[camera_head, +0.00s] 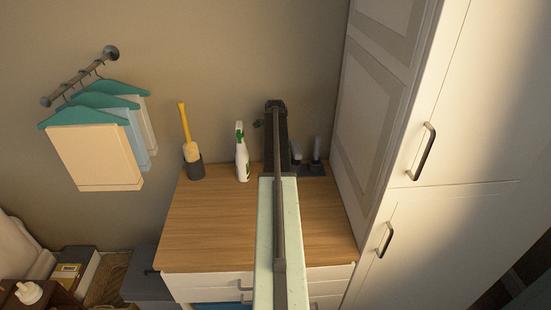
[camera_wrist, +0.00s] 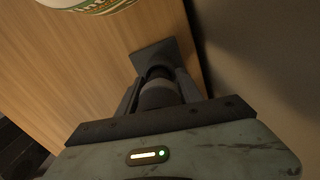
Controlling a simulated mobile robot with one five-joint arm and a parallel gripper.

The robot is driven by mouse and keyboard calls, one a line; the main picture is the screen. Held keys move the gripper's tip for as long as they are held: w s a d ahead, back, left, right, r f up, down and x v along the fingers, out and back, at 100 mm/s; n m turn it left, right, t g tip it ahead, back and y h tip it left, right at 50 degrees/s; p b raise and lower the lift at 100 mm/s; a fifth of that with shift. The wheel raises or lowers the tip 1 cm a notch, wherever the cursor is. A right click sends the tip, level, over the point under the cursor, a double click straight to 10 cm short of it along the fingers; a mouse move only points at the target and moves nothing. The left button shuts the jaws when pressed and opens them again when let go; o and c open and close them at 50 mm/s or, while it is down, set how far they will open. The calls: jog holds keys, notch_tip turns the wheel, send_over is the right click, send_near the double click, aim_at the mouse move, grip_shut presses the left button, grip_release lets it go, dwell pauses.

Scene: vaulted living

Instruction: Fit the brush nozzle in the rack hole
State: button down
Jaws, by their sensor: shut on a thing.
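My gripper (camera_wrist: 158,92) is shut on a dark round neck, which I take to be the brush nozzle (camera_wrist: 152,52). A flat dark grey head shows beyond the fingers, above the wooden top. I cannot tell whether it touches the wood. In the head view my arm covers most of the gripper and the held nozzle. A dark rack (camera_head: 312,171) stands at the back right of the cabinet top, just right of my arm, with upright grey pieces in it. Its left part and any empty hole are hidden. The rack does not show in the wrist view.
A white and green spray bottle (camera_head: 242,155) stands left of my arm; its lower part shows in the wrist view (camera_wrist: 85,5). A yellow-handled brush (camera_head: 186,130) stands in a grey holder (camera_head: 194,169). The front cabinet top (camera_head: 205,235) is clear. A tall white cupboard (camera_head: 375,130) bounds the right.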

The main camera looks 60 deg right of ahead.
jog(key=shift+s+a+f+b, duration=0.35)
jog(key=shift+a+f+b, duration=0.15)
jog(key=shift+b, duration=0.3)
dwell(0.4)
jog(key=c, duration=0.7)
grip_release()
jog(key=shift+r+p, duration=0.4)
jog(key=shift+p, duration=0.1)
jog(key=r+p, duration=0.8)
jog(key=shift+w+d, duration=0.2)
jog(key=shift+d, duration=0.05)
jog(key=shift+f, duration=0.1)
